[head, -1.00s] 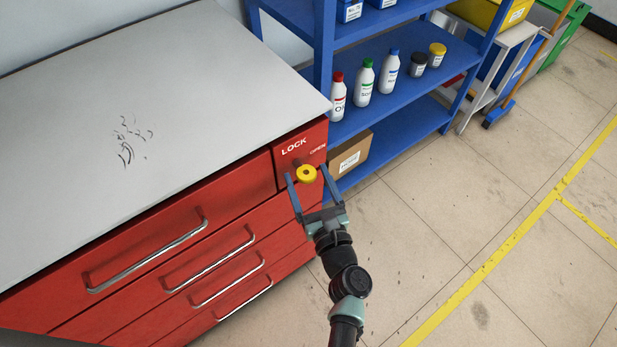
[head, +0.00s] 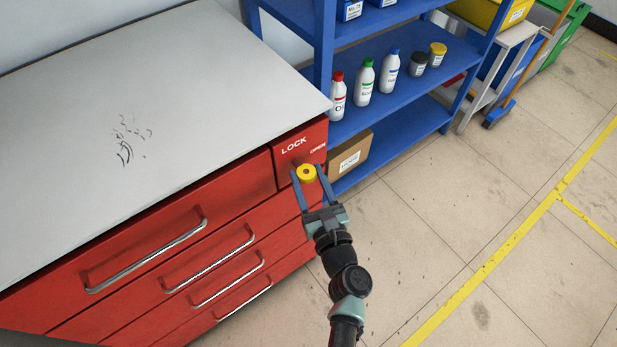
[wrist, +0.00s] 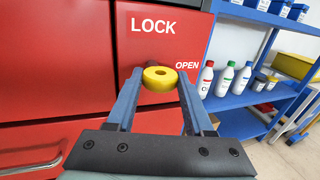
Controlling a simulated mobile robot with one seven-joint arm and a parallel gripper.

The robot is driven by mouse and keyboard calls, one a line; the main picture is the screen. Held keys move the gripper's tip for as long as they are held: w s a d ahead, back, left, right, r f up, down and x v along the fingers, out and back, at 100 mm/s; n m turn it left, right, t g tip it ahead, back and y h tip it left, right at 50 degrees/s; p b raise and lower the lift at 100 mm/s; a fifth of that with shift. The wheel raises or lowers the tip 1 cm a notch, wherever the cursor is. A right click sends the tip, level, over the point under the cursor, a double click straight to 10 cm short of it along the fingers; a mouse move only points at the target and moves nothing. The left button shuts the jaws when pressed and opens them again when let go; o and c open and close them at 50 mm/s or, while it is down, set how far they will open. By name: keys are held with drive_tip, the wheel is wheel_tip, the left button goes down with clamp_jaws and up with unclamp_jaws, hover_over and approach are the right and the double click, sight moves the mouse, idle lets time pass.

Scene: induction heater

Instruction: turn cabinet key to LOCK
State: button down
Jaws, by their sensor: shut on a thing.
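The yellow round cabinet key (head: 307,174) sits at the front of the red lock panel (head: 290,143), at the cabinet's upper right corner. The panel bears the words LOCK at upper left and OPEN at right. In the wrist view the fingertips (wrist: 160,80) flank the key. The key's shaft is mostly hidden.
The red cabinet has several drawers with metal handles (head: 150,257) left of the key and a grey top (head: 200,80). A blue shelf (head: 400,110) with bottles and a cardboard box (head: 348,160) stands close on the right. The floor (head: 440,230) in front is clear.

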drive_tip(key=n+b, duration=0.1)
drive_tip(key=b, duration=0.2)
drive_tip(key=f+n+b, duration=0.1)
drive_tip(key=n+b, duration=0.1)
drive_tip(key=b, duration=0.1)
drive_tip(key=shift+t+y, duration=0.3)
drive_tip(key=shift+t, duration=0.1)
drive_tip(key=n+y+b, duration=0.1)
drive_tip(key=n+b, duration=0.2)
drive_tip(key=b, duration=0.2)
drive_tip(key=n+t+b, duration=0.1)
drive_tip(key=n+b, duration=0.2)
drive_tip(key=b, duration=0.2)
drive_tip(key=shift+d+f+y, duration=0.1)
drive_tip(key=shift+f+y, duration=0.05)
drive_tip(key=shift+y, duration=0.25)
drive_tip(key=n+y+b, duration=0.2)
drive_tip(key=n+b, duration=0.4)
drive_tip(key=b, duration=0.2)
drive_tip(key=shift+w, duration=0.1)
drive_tip(key=n+y+b, duration=0.1)
drive_tip(key=n+b, duration=0.3)
drive_tip(key=shift+d+g+y, duration=0.1)
drive_tip(key=shift+g+y, duration=0.3)
drive_tip(key=shift+r+n+g+y+b, duration=0.35)
drive_tip(key=shift+n+g+y+b, duration=0.05)
drive_tip(key=shift+n+b, duration=0.65)
drive_tip(key=shift+r+n, duration=0.1)
drive_tip(key=shift+n, duration=0.15)
